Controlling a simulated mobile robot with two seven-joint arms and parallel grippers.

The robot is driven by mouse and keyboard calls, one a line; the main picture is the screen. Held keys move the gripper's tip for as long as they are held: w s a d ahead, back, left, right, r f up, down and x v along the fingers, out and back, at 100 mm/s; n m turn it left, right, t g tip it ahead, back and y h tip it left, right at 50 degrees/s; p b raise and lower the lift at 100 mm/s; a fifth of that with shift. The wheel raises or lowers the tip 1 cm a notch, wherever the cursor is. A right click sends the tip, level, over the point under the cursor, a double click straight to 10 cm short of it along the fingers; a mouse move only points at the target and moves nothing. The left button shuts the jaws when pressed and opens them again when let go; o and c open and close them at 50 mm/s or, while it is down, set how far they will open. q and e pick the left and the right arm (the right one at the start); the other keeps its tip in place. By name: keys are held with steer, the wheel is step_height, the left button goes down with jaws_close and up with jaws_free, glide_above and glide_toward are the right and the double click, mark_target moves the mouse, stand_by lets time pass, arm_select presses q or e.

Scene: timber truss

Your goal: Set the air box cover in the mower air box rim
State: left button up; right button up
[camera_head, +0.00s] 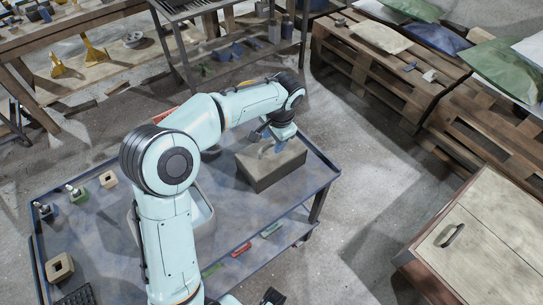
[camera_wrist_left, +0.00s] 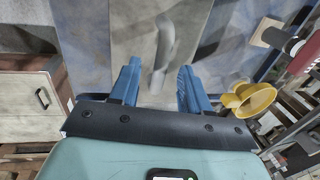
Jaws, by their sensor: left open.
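A grey-brown box (camera_head: 275,172) stands at the right end of the cart top. Its lighter flat top shows in the left wrist view (camera_wrist_left: 122,40), with a pale curved handle (camera_wrist_left: 164,42) standing up from it. Whether this top is the separate air box cover, I cannot tell. My left gripper (camera_head: 275,142) is just above the box. In the left wrist view its blue fingers (camera_wrist_left: 158,75) are apart, with the handle's lower end between them. A dark piece at the bottom edge (camera_head: 272,297) may be my right gripper; its fingers are not clear.
A pale-rimmed tray (camera_head: 206,216) is partly behind my arm on the blue-grey cart (camera_head: 105,235). Small blocks and bottles stand at the cart's left. A yellow funnel (camera_wrist_left: 250,99) shows in the wrist view. Pallets (camera_head: 368,75) and a cabinet (camera_head: 480,240) stand to the right.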

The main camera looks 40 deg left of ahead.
arm_select(q)
jaws_close()
steer(key=shift+r, duration=0.1)
step_height(320, 180, up, 20)
steer(key=p, duration=0.5)
arm_select(e)
step_height(320, 180, up, 6)
steer(key=w, duration=0.2)
steer(key=shift+w+f, duration=0.25)
steer(key=shift+w, duration=0.05)
arm_select(q)
steer(key=c, duration=0.6)
jaws_free()
jaws_close()
